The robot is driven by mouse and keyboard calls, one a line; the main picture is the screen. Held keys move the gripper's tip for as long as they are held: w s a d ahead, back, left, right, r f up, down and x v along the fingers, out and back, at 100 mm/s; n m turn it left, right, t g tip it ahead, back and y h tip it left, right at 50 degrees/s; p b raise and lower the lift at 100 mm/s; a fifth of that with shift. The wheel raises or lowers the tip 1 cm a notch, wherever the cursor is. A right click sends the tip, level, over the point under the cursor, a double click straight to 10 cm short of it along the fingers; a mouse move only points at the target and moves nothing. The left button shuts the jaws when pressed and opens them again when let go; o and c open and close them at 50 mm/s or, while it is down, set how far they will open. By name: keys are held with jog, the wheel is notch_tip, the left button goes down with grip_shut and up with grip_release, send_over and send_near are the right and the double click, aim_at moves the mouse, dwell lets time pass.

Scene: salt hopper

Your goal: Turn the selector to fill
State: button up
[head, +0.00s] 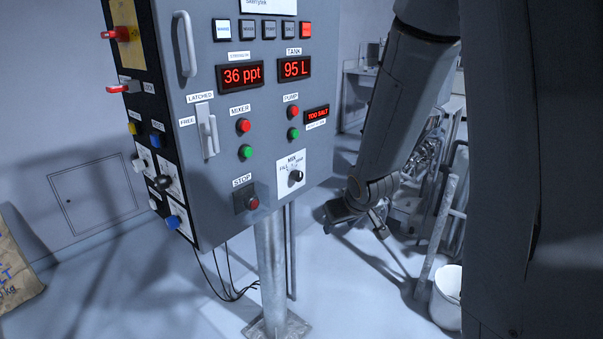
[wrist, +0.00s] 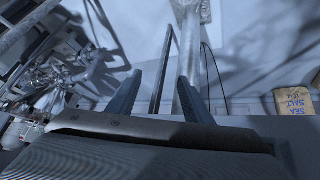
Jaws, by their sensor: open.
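The selector (head: 296,178) is a small black knob on a white plate, low on the right of the grey control panel's front. FILL is printed at the plate's left and MIX above. Which mark the knob points at is too small to tell. My gripper (head: 358,215) is to the right of and below the selector, apart from the panel. In the wrist view my gripper (wrist: 160,92) shows two dark fingers spread apart with nothing between them. The selector is not in the wrist view.
The control panel (head: 225,110) stands on a metal post (head: 271,265), with STOP button (head: 252,202) left of the selector and pump buttons (head: 293,122) above. Displays read 36 ppt, 95 L and TOO SALT. A white bucket (head: 447,300) and pipes stand right. A salt sack (wrist: 296,103) lies left of the panel.

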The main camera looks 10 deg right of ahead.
jog(key=w+r+n+t+y+p, duration=0.2)
jog(key=w+t+y, duration=0.25)
jog(key=w, duration=0.45)
jog(key=n+t+y+p, duration=0.2)
jog(key=t+y, duration=0.2)
jog(key=y, duration=0.2)
send_near(300, 176)
jog(key=w, duration=0.1)
jog(key=shift+g, duration=0.25)
jog(key=shift+p+x, duration=1.1)
jog(key=shift+x, duration=2.9)
jog(key=shift+s+a+r, duration=0.1)
jog(key=shift+a, duration=0.05)
jog(key=c, duration=1.1)
jog(key=shift+o, duration=0.2)
